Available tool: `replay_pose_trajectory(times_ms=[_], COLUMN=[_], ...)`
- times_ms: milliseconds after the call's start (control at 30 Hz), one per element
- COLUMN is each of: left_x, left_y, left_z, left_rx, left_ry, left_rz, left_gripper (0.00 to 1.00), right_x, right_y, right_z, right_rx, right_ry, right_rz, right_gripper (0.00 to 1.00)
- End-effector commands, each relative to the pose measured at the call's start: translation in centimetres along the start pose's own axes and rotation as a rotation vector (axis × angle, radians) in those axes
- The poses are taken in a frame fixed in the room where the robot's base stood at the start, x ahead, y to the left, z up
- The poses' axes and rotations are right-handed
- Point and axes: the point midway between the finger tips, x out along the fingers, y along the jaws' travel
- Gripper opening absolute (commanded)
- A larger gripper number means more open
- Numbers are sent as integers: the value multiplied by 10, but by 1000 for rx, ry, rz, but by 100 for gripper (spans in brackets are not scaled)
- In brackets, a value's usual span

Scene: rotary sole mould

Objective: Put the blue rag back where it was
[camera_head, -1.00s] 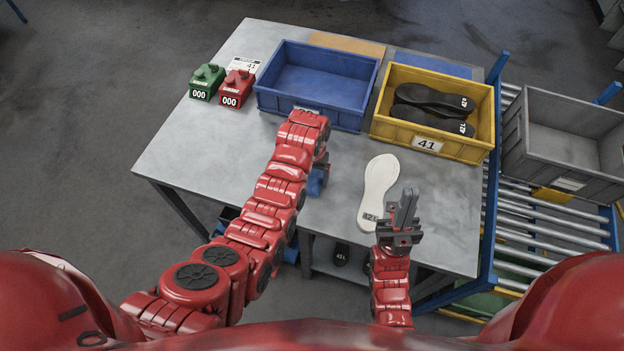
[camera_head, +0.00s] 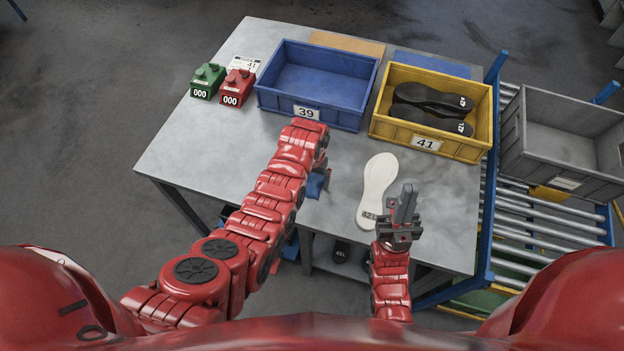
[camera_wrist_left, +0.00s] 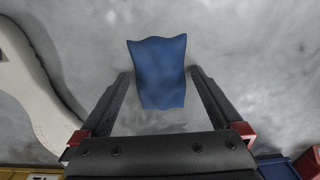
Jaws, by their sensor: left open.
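The blue rag (camera_head: 316,186) is partly hidden behind my left wrist in the head view. In the left wrist view the rag (camera_wrist_left: 158,72) lies on the grey table, between and beyond the fingers of my left gripper (camera_wrist_left: 160,82). The left gripper is open, with a finger on each side of the rag and no clear grip on it. The left fingers are largely hidden by the arm in the head view. My right gripper (camera_head: 404,207) looks shut and empty, just right of the lower end of the white sole (camera_head: 377,185).
A blue bin (camera_head: 306,113) marked 39 and a yellow bin (camera_head: 425,142) marked 41 with black soles stand at the back. Green (camera_head: 206,82) and red (camera_head: 237,88) counters stand at left. A grey crate (camera_head: 562,180) sits on the roller conveyor at right. The table's left front is clear.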

Motion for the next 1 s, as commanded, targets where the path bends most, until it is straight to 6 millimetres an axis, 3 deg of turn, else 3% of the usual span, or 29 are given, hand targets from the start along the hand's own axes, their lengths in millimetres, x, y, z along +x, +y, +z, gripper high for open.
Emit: replay_pose_trajectory(times_ms=[233, 467, 533, 633, 800, 1000], left_x=[-18, -56, -84, -105, -120, -123], left_y=[0, 0, 0, 0, 0, 0], left_z=[-2, -2, -2, 0, 0, 0], left_rx=[1, 1, 0, -1, 0, 0], left_ry=[6, 7, 7, 0, -2, 0], left_rz=[0, 0, 0, 0, 1, 0], left_gripper=[100, 100, 100, 100, 100, 100], right_x=[-7, -23, -6, 7, 23, 25], right_y=[0, -1, 0, 0, 1, 1], right_z=[1, 4, 1, -1, -4, -4], right_rx=[0, 0, 0, 0, 0, 0], right_ry=[0, 0, -1, 0, 0, 0], right_rz=[0, 0, 0, 0, 0, 0], right_gripper=[0, 0, 0, 0, 0, 0])
